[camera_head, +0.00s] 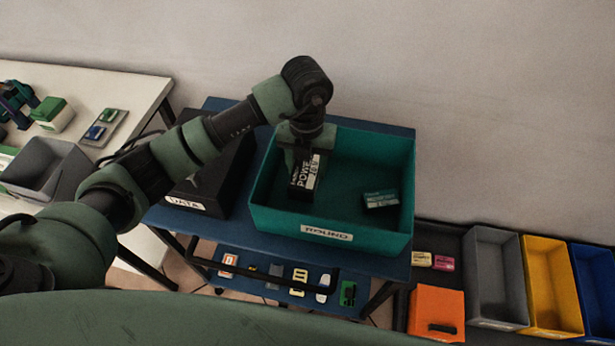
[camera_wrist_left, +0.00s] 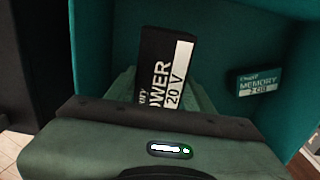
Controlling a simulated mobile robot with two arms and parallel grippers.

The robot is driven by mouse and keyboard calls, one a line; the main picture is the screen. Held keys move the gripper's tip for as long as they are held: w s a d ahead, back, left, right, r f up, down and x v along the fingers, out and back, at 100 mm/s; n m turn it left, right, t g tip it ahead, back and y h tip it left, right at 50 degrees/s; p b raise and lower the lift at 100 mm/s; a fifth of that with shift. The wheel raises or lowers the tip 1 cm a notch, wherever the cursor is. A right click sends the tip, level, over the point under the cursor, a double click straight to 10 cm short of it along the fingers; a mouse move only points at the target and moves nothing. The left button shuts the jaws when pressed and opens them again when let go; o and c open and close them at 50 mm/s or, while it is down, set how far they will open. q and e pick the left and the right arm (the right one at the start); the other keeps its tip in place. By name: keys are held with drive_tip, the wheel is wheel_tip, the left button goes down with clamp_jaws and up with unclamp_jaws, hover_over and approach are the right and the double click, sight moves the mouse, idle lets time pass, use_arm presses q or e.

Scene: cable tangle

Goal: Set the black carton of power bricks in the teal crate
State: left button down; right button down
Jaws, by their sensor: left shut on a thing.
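The black carton (camera_head: 304,172) has a white label reading "POWER" and "20 V". My left gripper (camera_head: 301,160) is shut on it, inside the left part of the teal crate (camera_head: 328,219). In the left wrist view the carton (camera_wrist_left: 165,68) stands out beyond my left gripper (camera_wrist_left: 160,100), slightly tilted in the picture, with the crate's teal walls around it. Whether the carton touches the crate floor cannot be told. My right gripper is not in view.
A small teal memory carton (camera_head: 380,200) lies in the crate's right part; it also shows in the left wrist view (camera_wrist_left: 258,82). A black crate labelled "DATA" (camera_head: 186,204) stands to the left on the same blue cart (camera_head: 270,243). Grey, yellow and blue bins stand at right.

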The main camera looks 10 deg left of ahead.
use_arm(q)
drive_tip(key=shift+f, duration=0.75)
wheel_tip(320, 180, down, 4)
drive_tip(key=shift+p, duration=0.35)
drive_tip(key=shift+f, duration=0.15)
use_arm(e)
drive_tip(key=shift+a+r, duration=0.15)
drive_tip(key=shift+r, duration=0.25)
use_arm(q)
drive_tip(key=shift+f, duration=0.15)
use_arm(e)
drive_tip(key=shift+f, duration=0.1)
use_arm(q)
drive_tip(key=c, duration=0.6)
unclamp_jaws()
